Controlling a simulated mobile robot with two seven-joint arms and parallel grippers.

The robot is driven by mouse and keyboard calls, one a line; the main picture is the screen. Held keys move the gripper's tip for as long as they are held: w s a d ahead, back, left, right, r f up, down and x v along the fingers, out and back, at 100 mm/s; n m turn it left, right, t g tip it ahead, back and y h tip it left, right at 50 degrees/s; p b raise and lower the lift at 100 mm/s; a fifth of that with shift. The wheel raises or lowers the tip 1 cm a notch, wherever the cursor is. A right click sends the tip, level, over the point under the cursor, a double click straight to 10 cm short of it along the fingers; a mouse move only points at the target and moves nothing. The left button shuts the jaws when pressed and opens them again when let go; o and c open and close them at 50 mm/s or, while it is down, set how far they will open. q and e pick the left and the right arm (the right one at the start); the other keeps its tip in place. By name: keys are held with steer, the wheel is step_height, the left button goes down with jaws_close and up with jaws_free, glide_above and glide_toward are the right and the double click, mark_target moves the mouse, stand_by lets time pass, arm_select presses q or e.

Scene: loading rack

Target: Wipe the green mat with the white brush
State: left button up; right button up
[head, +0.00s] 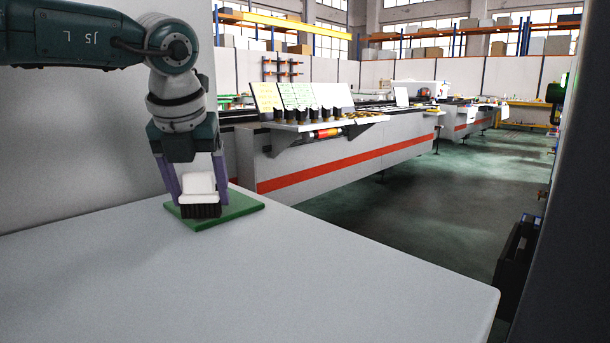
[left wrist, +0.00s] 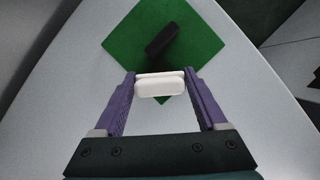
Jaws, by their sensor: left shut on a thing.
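The white brush (head: 198,188) has a white handle and dark bristles pointing down. My left gripper (head: 196,190) is shut on its handle, with one purple finger on each side. In the head view the bristles are over the green mat (head: 235,207) and seem to touch it. In the left wrist view the white handle (left wrist: 160,84) sits between the fingers of the gripper (left wrist: 160,85), and the mat (left wrist: 125,42) lies beyond it. A dark block-like shape, perhaps the bristles or their shadow, shows over the mat there. My right gripper is in neither view.
The mat lies on a wide grey table (head: 330,275), near its far edge. The table is bare to the front and right. A pale wall (head: 90,145) stands behind my left arm. Beyond the table is a long white counter with an orange stripe (head: 330,162).

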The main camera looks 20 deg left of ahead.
arm_select(q)
steer(key=shift+s+a+r+p, duration=0.1)
steer(key=shift+s+a+p, duration=0.1)
steer(key=shift+s, duration=0.25)
steer(key=shift+s+a+p, duration=0.15)
steer(key=shift+s+a, duration=0.05)
steer(key=shift+s, duration=0.25)
steer(key=shift+f, duration=0.3)
steer(key=shift+w+d+b, duration=0.3)
steer(key=shift+w+b, duration=0.25)
steer(key=shift+w, duration=0.1)
steer(key=shift+w+d+b, duration=0.25)
steer(key=shift+w+b, duration=0.3)
steer(key=shift+w, duration=0.1)
steer(key=shift+w+d+r, duration=0.1)
steer(key=shift+w+d, duration=0.15)
steer(key=shift+w, duration=0.3)
step_height(320, 180, up, 6)
steer(key=p, duration=0.4)
steer(key=shift+p, duration=0.35)
steer(key=shift+r, duration=0.15)
